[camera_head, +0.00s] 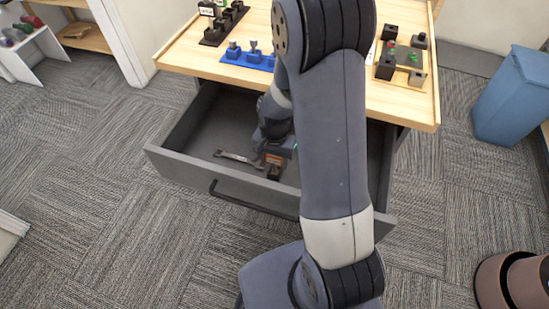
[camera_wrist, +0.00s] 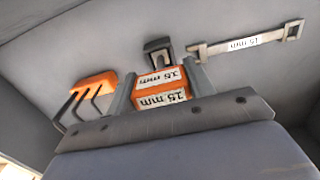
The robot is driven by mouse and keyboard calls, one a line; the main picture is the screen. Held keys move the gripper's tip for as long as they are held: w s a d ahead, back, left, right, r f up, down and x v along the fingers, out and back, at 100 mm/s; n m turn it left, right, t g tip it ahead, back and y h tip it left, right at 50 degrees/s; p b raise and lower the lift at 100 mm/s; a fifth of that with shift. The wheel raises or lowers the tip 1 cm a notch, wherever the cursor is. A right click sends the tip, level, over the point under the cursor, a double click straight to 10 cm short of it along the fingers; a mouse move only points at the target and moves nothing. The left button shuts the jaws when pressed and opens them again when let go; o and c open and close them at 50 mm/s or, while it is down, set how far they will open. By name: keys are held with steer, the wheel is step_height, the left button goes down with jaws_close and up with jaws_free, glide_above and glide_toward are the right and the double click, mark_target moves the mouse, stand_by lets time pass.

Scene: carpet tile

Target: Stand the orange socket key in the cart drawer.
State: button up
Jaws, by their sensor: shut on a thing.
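The orange socket key (camera_wrist: 163,85), with white "15 mm" labels, is between the two fingers of my gripper (camera_wrist: 158,82) in the wrist view. My gripper is shut on it, low inside the open cart drawer (camera_head: 185,172). In the head view the orange key (camera_head: 275,160) shows beside my wrist, near a small dark block (camera_head: 273,173). That dark block, with a notch, also shows just beyond the key in the wrist view (camera_wrist: 158,50). I cannot tell whether the key touches the drawer floor or the block. My arm hides the drawer's right part.
A grey wrench (camera_head: 238,158) with a white label lies left of my gripper in the drawer. An orange piece with dark prongs (camera_wrist: 95,83) is also inside. The wooden cart top (camera_head: 185,55) above carries a blue rack (camera_head: 247,56) and other holders. A blue bin (camera_head: 513,95) stands right.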

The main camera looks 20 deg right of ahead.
steer(key=o, duration=1.4)
steer(key=shift+r, duration=0.1)
step_height(320, 180, up, 11)
steer(key=shift+f+p, duration=0.15)
steer(key=shift+p, duration=0.15)
steer(key=shift+f, duration=0.1)
step_height(320, 180, down, 11)
steer(key=shift+b, duration=0.35)
steer(key=shift+r+p, duration=0.55)
steer(key=shift+r, duration=0.1)
steer(key=shift+r+p, duration=0.35)
steer(key=shift+r, duration=0.1)
